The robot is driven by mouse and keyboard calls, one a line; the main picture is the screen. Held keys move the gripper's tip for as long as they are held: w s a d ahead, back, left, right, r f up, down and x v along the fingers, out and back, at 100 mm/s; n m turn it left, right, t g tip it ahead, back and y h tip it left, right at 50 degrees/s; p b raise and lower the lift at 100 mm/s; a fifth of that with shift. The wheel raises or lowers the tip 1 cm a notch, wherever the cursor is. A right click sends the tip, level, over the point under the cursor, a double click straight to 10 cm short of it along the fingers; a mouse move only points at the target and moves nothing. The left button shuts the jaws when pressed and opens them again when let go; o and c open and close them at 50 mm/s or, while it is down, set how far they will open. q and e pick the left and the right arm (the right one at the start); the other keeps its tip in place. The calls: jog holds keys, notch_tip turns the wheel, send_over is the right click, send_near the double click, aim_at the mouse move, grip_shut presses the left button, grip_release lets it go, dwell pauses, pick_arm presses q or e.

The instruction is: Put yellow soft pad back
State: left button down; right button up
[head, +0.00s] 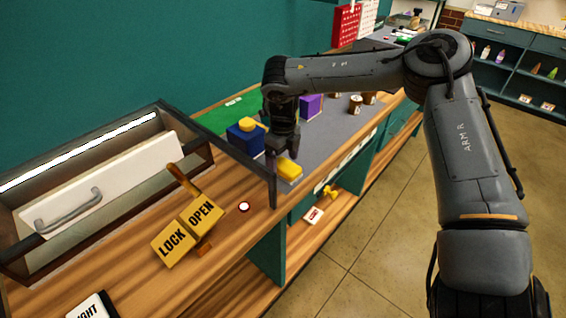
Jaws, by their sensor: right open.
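A yellow pad (289,170) lies near the front edge of the grey work surface. A dark blue block (245,139) to its left has another yellow piece (248,124) on top. I cannot tell from its look which yellow piece is the soft pad. My right gripper (283,153) points down, open, just behind or above the front yellow pad. I cannot tell whether it touches it, and I see nothing held. My left gripper is not in view.
A purple block (311,105) and small brown pots stand farther along the grey surface (334,139). A dark-framed case (93,196) with a white handled panel and a LOCK/OPEN sign (187,234) occupy the left bench. Yellow and white items lie on the lower shelf.

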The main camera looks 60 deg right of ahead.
aim_at(283, 164)
notch_tip(283, 164, up, 10)
jog(key=p, duration=0.2)
jog(key=shift+r, duration=0.15)
dwell(0.4)
